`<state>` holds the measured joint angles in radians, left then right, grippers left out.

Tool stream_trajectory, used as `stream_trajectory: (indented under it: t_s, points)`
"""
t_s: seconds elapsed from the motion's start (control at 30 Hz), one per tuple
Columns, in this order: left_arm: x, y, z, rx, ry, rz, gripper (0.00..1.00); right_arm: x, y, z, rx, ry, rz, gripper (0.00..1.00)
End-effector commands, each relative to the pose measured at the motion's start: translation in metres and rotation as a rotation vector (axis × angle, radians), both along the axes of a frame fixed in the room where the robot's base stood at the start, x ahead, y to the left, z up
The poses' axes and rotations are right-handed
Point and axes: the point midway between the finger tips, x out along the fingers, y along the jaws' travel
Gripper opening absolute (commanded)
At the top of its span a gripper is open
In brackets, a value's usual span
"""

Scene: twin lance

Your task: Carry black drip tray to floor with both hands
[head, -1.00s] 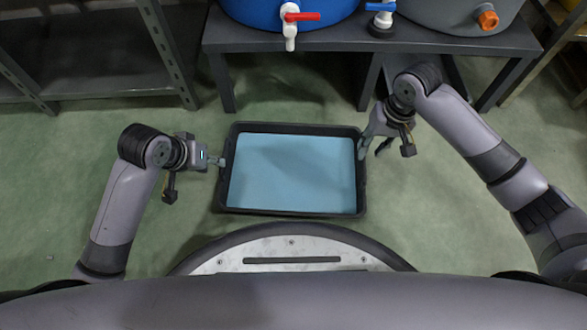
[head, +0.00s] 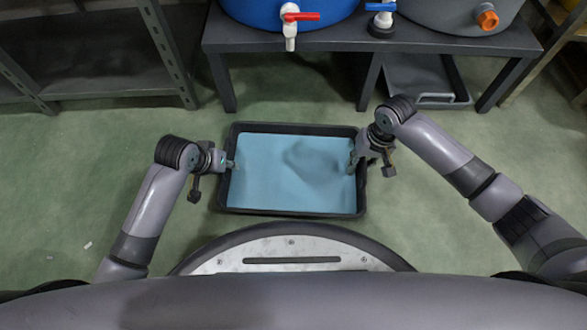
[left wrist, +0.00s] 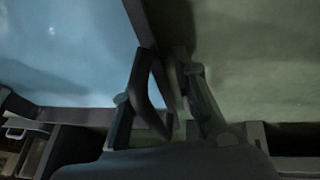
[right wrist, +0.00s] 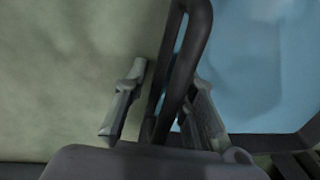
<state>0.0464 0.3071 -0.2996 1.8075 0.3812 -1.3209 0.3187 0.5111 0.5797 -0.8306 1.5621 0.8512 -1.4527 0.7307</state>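The black drip tray (head: 290,212) holds blue liquid and lies level, apparently on the green floor, in front of my base. My left gripper (head: 231,163) is at its left rim. In the left wrist view the rim (left wrist: 140,22) runs toward the gap between the spread fingers (left wrist: 165,100). My right gripper (head: 352,166) is at the right rim. In the right wrist view the dark handle loop (right wrist: 180,60) passes between its spread fingers (right wrist: 165,105), with clear space beside the outer finger. Both grippers look open; whether any finger touches the tray I cannot tell.
A dark table (head: 300,42) behind the tray carries a blue barrel (head: 265,12) and a grey barrel (head: 440,12) with taps. Another grey tray (head: 420,80) lies under it. A metal shelf (head: 90,60) stands at the left.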

Motion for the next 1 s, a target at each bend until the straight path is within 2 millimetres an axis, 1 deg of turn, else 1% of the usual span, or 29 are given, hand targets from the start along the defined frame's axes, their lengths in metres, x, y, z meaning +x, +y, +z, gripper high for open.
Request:
stream_trajectory:
  t_s: [0.03, 0.3, 0.37, 1.0]
  points:
    - [0.0001, 0.0001, 0.0001, 0.0, 0.0, 0.0, 0.21, 0.0, -0.0001, 0.0001, 0.0, 0.0, 0.0, 0.19]
    - [0.0, 0.0003, 0.0003, 0.0, 0.0, 0.0, 0.03, 0.0, -0.0002, 0.0003, 0.0, 0.0, 0.0, 0.01]
    - [-0.0001, 0.0004, 0.0002, 0.0, 0.0, 0.0, 0.0, 0.0, -0.0002, 0.0003, 0.0, 0.0, 0.0, 0.0]
    - [0.0, 0.0009, 0.0001, -0.001, 0.001, 0.004, 0.0, 0.0001, -0.0016, -0.0001, -0.003, 0.0, -0.002, 0.0]
